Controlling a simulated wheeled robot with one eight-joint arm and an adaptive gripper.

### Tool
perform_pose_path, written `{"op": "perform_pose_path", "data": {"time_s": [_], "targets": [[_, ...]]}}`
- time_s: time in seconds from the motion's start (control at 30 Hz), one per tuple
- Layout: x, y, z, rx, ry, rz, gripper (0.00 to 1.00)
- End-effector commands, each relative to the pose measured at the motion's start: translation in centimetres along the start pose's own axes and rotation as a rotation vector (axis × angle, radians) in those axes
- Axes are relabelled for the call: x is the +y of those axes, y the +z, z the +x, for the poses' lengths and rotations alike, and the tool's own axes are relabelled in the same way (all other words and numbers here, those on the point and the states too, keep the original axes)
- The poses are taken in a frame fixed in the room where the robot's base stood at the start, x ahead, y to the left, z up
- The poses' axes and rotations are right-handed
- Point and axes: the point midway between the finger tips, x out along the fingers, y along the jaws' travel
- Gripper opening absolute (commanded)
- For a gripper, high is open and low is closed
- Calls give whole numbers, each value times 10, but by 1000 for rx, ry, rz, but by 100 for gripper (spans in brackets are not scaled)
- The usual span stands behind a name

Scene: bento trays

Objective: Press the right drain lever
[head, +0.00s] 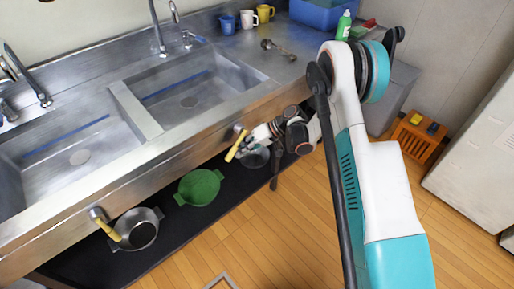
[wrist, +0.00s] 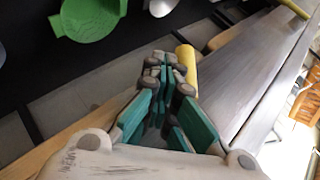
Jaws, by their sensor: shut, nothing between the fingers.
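The right drain lever (head: 236,145) has a yellow handle and hangs tilted from a round mount on the sink's front face. Its yellow handle also shows in the wrist view (wrist: 187,62), just beyond my fingertips. My gripper (head: 250,140) is beside the lever on its right, below the counter's front edge. In the wrist view the fingers (wrist: 160,72) are shut and empty, close to the handle. I cannot tell whether they touch it. The left drain lever (head: 106,225), also yellow-handled, is on the same front face at the lower left.
A green colander (head: 199,187) and a metal pot (head: 137,229) stand on the dark shelf under the sink. The steel counter edge (head: 190,150) runs close by my gripper. Cups, a green bottle (head: 344,24) and a blue bin (head: 318,12) are at the back. The wooden floor in front is mostly clear.

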Motion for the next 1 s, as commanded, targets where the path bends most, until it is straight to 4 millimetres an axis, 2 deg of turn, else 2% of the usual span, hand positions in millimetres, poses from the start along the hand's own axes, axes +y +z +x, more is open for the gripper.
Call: {"op": "perform_pose_path", "data": {"time_s": [0.1,0.4,1.0], "targets": [[-13,0,9,-3,-1,-2,0],[-30,1,13,-2,0,-2,0],[-46,-1,13,1,-4,-4,0]]}}
